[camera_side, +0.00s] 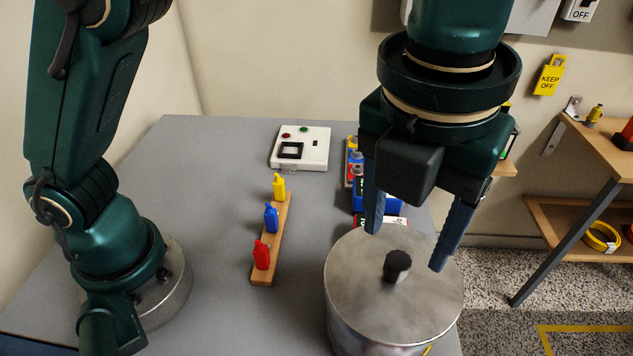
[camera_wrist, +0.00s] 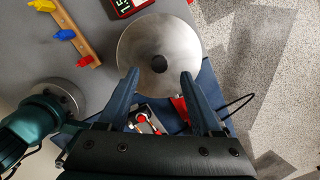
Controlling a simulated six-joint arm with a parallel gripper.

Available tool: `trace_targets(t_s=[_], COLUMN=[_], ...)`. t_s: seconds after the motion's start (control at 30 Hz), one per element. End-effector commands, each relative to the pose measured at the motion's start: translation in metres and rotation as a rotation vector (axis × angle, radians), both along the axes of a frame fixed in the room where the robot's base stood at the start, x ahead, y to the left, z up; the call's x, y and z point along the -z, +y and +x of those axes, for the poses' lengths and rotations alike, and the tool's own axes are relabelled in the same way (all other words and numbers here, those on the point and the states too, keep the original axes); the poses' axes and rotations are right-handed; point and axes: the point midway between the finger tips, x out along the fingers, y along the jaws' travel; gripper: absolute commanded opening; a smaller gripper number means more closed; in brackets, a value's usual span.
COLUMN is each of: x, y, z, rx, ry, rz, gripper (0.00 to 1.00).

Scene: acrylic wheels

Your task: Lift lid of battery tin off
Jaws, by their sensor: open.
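The battery tin (camera_side: 372,333) is a round grey metal can near the front right of the table. Its lid (camera_side: 353,275) sits on top, with a black knob (camera_side: 397,265) in the middle. My gripper (camera_side: 406,246) is open and empty, above the lid, with its blue fingers pointing down. In the wrist view the lid (camera_wrist: 138,35) and knob (camera_wrist: 159,63) show just beyond the fingertips of my gripper (camera_wrist: 160,76). The knob lies between the lines of the two fingers. I cannot tell the exact height of the fingertips above the knob.
A wooden rack (camera_side: 273,245) with yellow, blue and red bottle-like pieces stands left of the tin. A white switch box (camera_side: 301,147) is at the back. Blue and red items crowd behind the tin. A side shelf (camera_side: 600,150) stands at right.

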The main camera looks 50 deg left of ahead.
Motion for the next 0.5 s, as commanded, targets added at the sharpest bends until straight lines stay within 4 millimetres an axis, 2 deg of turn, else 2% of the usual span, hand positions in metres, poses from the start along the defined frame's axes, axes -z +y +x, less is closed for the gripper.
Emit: trace_targets(t_s=[0.3,0.5], x=[0.032,0.041], y=[0.002,0.002], z=[0.004,0.005], rx=[-0.003,-0.004], ry=[0.002,0.0], rz=[0.002,0.0], gripper=[0.66,0.66])
